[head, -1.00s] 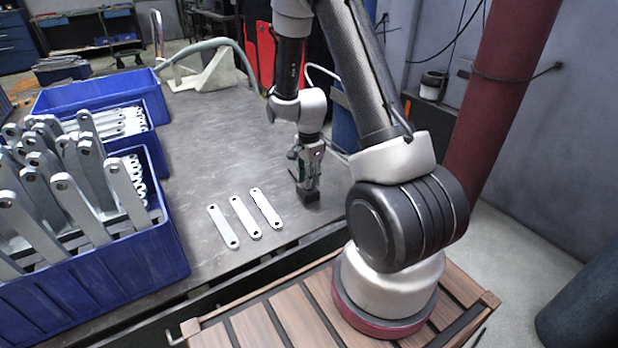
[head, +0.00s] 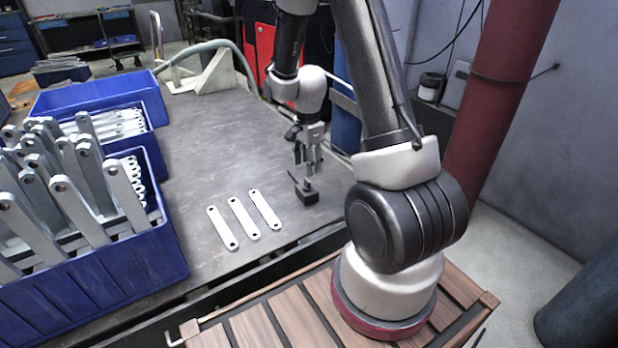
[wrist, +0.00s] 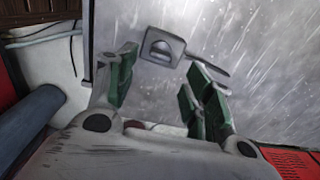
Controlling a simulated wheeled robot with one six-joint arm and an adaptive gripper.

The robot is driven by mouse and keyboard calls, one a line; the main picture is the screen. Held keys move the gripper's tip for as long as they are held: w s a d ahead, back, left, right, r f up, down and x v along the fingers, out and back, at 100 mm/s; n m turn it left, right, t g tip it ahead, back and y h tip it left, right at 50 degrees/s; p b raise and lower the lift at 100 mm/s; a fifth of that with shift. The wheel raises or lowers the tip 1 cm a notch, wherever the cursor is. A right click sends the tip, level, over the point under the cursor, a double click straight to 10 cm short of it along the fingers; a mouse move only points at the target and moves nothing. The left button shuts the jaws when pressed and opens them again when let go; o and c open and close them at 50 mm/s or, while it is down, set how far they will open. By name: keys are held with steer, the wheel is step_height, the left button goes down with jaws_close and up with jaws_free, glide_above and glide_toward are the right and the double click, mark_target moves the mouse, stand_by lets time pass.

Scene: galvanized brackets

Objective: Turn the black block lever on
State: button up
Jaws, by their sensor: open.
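The black block (head: 308,196) stands on the grey metal table near its right front edge, with a thin lever (head: 296,178) sticking out from its top toward the left in the head view. In the wrist view the block (wrist: 161,47) lies beyond my fingertips, and its lever (wrist: 207,65) points to the right, its end close to the right finger. My gripper (head: 309,166) is open and empty just above the block, pointing down. In the wrist view my gripper (wrist: 160,85) shows its green-padded fingers spread apart. I cannot tell whether a finger touches the lever.
Three flat galvanized brackets (head: 243,218) lie on the table left of the block. Blue bins (head: 110,290) of brackets fill the table's left side. The table (head: 215,140) is bare behind the brackets. A red column (head: 495,110) stands at the right.

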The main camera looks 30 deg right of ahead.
mark_target(309, 181)
steer(key=r, duration=0.5)
steer(key=shift+s+r, duration=0.25)
steer(key=shift+r, duration=0.15)
steer(key=s+a+r+n+t, duration=0.2)
steer(key=s+r+n, duration=0.7)
steer(key=s+r, duration=0.1)
steer(key=s+a+r+n+t, duration=0.2)
steer(key=s+r+n, duration=0.6)
steer(key=s+r, duration=0.3)
steer(key=shift+s+r+n, duration=0.25)
steer(key=shift+s+n, duration=0.15)
steer(key=shift+s, duration=0.55)
